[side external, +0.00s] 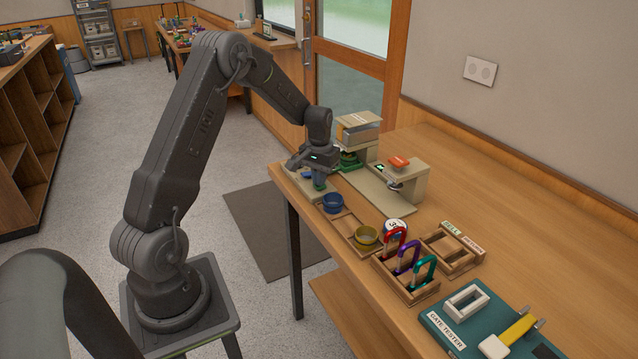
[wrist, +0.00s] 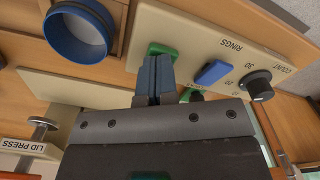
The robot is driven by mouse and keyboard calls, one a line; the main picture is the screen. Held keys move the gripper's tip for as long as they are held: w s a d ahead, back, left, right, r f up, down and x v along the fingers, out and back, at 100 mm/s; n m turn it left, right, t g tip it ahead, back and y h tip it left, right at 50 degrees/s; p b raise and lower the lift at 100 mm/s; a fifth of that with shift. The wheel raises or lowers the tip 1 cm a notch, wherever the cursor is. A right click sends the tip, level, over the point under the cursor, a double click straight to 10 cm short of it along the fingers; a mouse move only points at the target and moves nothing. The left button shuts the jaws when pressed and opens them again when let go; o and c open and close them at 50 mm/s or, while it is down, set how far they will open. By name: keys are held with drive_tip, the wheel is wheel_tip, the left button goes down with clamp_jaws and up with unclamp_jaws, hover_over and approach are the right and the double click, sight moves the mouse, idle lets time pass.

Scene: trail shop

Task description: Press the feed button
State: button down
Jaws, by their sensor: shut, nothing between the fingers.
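A cream dispenser panel (wrist: 205,45) carries a raised blue button (wrist: 212,72), a black knob (wrist: 258,84) and a green button-like piece (wrist: 160,47). I read RINGS and COUNT on it, but no word "feed", so I cannot tell by label which is the feed button. My gripper (wrist: 160,57) is shut and empty, its blue-grey fingertips overlapping the green piece and partly hiding it. I cannot tell whether they touch it. The blue button is to the right of the fingers. In the side view my gripper (side external: 319,186) points down over the panel at the bench's near left edge.
A blue cup (wrist: 80,35) sits beside the panel, with a yellow cup (side external: 366,237) further along. The lid press (side external: 405,183) stands to the right. A rack (side external: 405,285) of carabiners, a wooden tray (side external: 452,250) and a gate tester (side external: 450,325) lie nearer.

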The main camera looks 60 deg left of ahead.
drive_tip(key=shift+r, duration=1.3)
drive_tip(key=shift+r, duration=2.5)
drive_tip(key=s+d+r+m+t, duration=0.15)
drive_tip(key=s+d+r, duration=0.25)
drive_tip(key=d+r, duration=0.4)
drive_tip(key=s+d+r+m+t, duration=0.15)
drive_tip(key=s+d+r, duration=0.3)
drive_tip(key=d, duration=0.55)
drive_tip(key=s+d+r+m+t, duration=0.1)
drive_tip(key=s+d+m+t, duration=0.1)
drive_tip(key=s+d, duration=0.7)
drive_tip(key=s+m, duration=0.1)
drive_tip(key=s, duration=0.3)
drive_tip(key=shift+t, duration=0.3)
